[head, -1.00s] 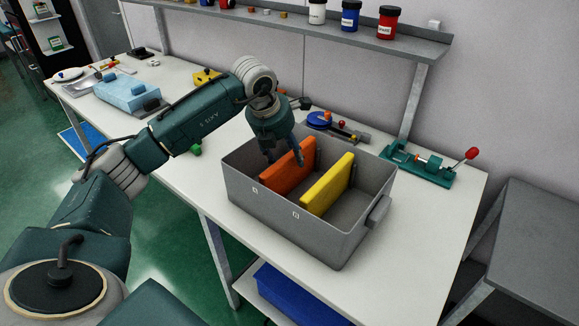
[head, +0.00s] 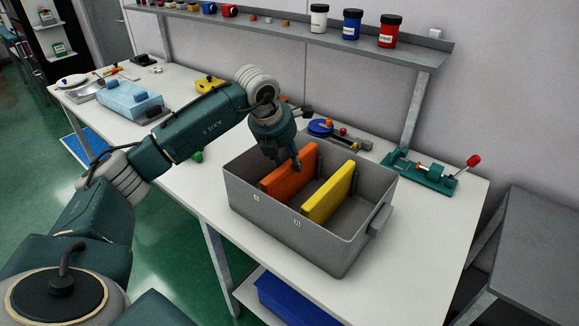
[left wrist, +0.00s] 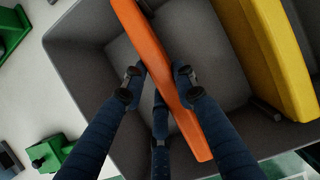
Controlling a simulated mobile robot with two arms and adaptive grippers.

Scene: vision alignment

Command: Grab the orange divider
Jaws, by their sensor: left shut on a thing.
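The orange divider (head: 290,176) stands upright in the left part of a grey bin (head: 348,262) on the table. A yellow divider (head: 331,191) stands to its right in the same bin. My left gripper (head: 285,164) reaches down from above onto the orange divider. In the left wrist view, its fingers (left wrist: 157,88) are on both sides of the orange divider (left wrist: 151,55), shut on it. The yellow divider (left wrist: 274,55) is apart from the fingers. My right gripper is not in view.
A green clamp device with a red knob (head: 420,172) stands right of the bin. A blue round part (head: 321,127) lies behind it. A shelf (head: 300,32) with jars runs along the back. The table front left of the bin is clear.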

